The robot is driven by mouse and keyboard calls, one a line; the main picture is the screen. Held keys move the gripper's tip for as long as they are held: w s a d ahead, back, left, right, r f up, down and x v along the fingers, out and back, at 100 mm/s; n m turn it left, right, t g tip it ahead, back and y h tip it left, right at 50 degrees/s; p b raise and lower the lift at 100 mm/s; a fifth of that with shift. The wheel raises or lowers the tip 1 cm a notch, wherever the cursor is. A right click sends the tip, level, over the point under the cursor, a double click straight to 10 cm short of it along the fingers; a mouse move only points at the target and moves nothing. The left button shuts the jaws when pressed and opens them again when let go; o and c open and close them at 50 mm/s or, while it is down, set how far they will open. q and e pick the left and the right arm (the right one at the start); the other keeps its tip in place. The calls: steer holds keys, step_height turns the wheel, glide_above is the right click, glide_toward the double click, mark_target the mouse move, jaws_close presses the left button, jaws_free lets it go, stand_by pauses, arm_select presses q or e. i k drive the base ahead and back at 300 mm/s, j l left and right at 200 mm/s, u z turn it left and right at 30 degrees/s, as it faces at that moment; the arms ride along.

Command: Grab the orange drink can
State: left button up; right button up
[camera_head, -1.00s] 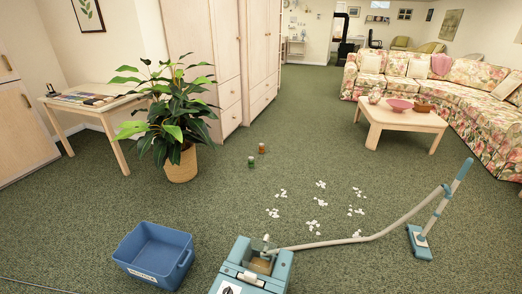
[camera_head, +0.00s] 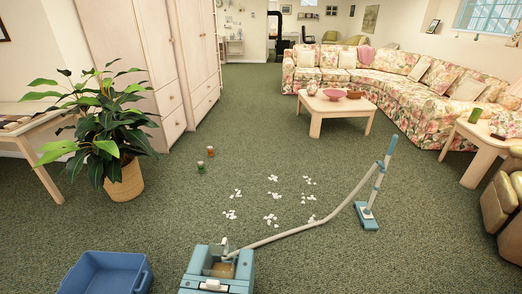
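A small orange-brown can (camera_head: 210,152) stands upright on the green carpet, left of the picture's middle. A small green can (camera_head: 200,168) stands just in front of it and slightly to its left. Both are small in the picture, so no label is readable. Neither of my grippers is in view.
White scraps (camera_head: 271,219) lie on the carpet right of the cans. A blue-grey carpet cleaner (camera_head: 219,268) with hose and wand and a blue bin (camera_head: 104,274) stand in front. A potted plant (camera_head: 124,182) is left. A coffee table (camera_head: 335,107) stands farther back.

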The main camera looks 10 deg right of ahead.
mark_target(210, 151)
steer(key=i+l+z, duration=0.2)
steer(key=l, duration=0.2)
steer(key=l+z, duration=0.15)
steer(key=l, duration=0.25)
steer(key=i+l+z, duration=0.2)
steer(key=l, duration=0.15)
steer(key=i+l+z, duration=0.15)
steer(key=l, duration=0.2)
steer(key=i+l+u, duration=0.2)
steer(key=i, duration=0.3)
steer(key=i+l+u, duration=0.2)
steer(key=i, duration=0.25)
steer(key=i+l+u, duration=0.2)
steer(key=i, duration=0.3)
steer(key=i+u, duration=0.5)
steer(key=i, duration=3)
